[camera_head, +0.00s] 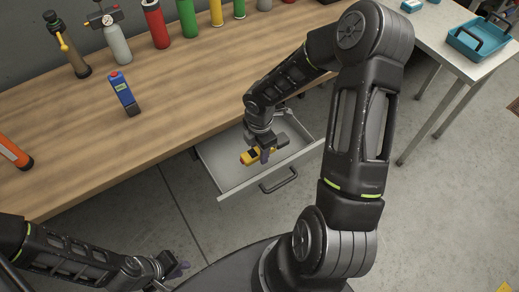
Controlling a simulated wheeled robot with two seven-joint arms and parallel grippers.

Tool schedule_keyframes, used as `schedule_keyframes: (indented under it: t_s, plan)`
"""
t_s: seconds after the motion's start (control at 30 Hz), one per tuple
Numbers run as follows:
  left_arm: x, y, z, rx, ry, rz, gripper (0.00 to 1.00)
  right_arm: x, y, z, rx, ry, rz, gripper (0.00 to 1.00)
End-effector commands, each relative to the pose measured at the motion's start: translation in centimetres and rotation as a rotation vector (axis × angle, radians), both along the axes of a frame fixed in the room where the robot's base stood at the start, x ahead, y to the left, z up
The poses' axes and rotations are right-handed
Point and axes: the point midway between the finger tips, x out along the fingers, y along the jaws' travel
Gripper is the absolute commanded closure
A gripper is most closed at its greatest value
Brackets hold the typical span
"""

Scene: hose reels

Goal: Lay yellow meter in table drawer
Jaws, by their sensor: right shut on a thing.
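The yellow meter (250,158) is a small yellow and black device. My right gripper (266,153) is shut on it and holds it over the open table drawer (226,183). The drawer is light grey, pulled out from under the wooden table (170,95), with a dark handle (279,180) on its front. I cannot tell whether the meter touches the drawer's floor. Part of the drawer's inside is hidden by my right gripper and arm. My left gripper (180,268) is low at the bottom left, away from the table; its fingers are too small and dark to read.
A blue meter (124,93) lies on the table. An orange and black tool (14,152) is at the left edge. Several bottles, including a red one (156,24), stand along the back. A teal tray (477,42) is on a white table at the right.

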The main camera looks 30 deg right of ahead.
Motion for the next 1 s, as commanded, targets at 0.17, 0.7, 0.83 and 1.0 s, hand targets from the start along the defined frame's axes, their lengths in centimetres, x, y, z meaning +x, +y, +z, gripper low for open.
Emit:
schedule_keyframes:
  t_s: [0.17,0.7,0.83,1.0]
  plan:
    - [0.2,-0.1,-2.0,-0.005,-0.008,-0.002,0.78,0.0,0.0,-2.5,-0.001,0.000,0.001,1.00]
    - [0.7,-0.3,-5.2,-0.015,-0.022,-0.006,0.78,0.0,0.0,-6.9,0.000,0.000,0.000,1.00]
    - [0.7,-0.4,-5.3,-0.016,-0.022,-0.006,0.78,0.0,0.0,-7.0,0.000,0.000,0.001,1.00]
    - [0.7,-0.4,-5.2,-0.016,-0.023,-0.006,0.78,0.0,0.0,-7.0,0.000,0.000,0.001,1.00]
